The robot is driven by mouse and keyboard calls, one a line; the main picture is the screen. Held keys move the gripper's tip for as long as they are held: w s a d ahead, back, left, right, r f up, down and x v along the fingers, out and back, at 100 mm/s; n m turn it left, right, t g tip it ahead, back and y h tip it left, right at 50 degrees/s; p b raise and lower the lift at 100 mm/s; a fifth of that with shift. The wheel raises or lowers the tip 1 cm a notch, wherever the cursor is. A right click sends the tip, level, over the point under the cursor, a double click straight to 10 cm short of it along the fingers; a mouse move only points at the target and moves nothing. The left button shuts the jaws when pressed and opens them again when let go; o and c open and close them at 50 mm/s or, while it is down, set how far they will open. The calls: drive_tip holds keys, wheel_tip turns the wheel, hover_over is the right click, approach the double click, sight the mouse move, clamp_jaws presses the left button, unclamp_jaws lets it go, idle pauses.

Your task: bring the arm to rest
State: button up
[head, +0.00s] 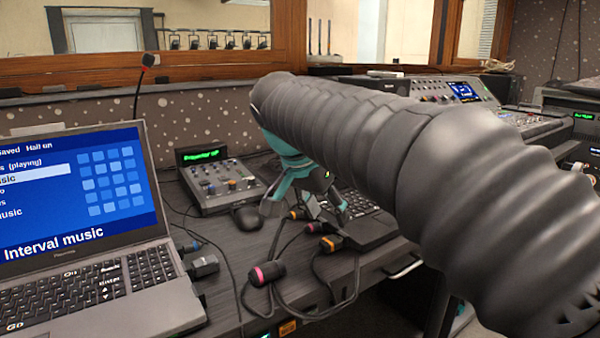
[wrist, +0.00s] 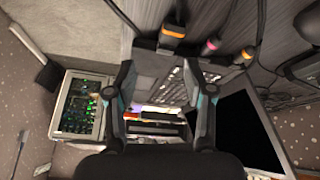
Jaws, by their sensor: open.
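My gripper (head: 306,212) hangs over the desk at the end of my grey ribbed arm, which spans the right half of the head view. Its teal-edged fingers are spread and nothing shows between them. It is above or in front of a dark laptop (head: 372,228); I cannot tell whether it touches anything. In the wrist view my gripper (wrist: 168,82) also shows open, with a keyboard behind the fingers. A small fader console (head: 226,187) with a green display stands left of the gripper. My arm hides part of the desk behind it.
A large laptop (head: 80,220) showing "Interval music" stands at left. Cables with coloured-ringed connectors (head: 266,273) lie on the front of the desk. A mouse (head: 247,217) lies near the console. A gooseneck microphone (head: 141,85) rises behind. A larger mixing desk (head: 440,92) stands back right.

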drive_tip(key=s+d+f+n+t+y, duration=0.1)
drive_tip(key=s+d+f+n+y, duration=0.1)
drive_tip(key=s+d+f, duration=0.3)
drive_tip(key=s+d+f+n+y, duration=0.1)
drive_tip(key=s+d+f+n, duration=0.4)
drive_tip(key=s+f, duration=0.6)
drive_tip(key=s+d, duration=0.1)
drive_tip(key=s, duration=0.3)
drive_tip(key=shift+s+d+f+t+y, duration=0.25)
drive_tip(key=shift+f+t+y, duration=0.15)
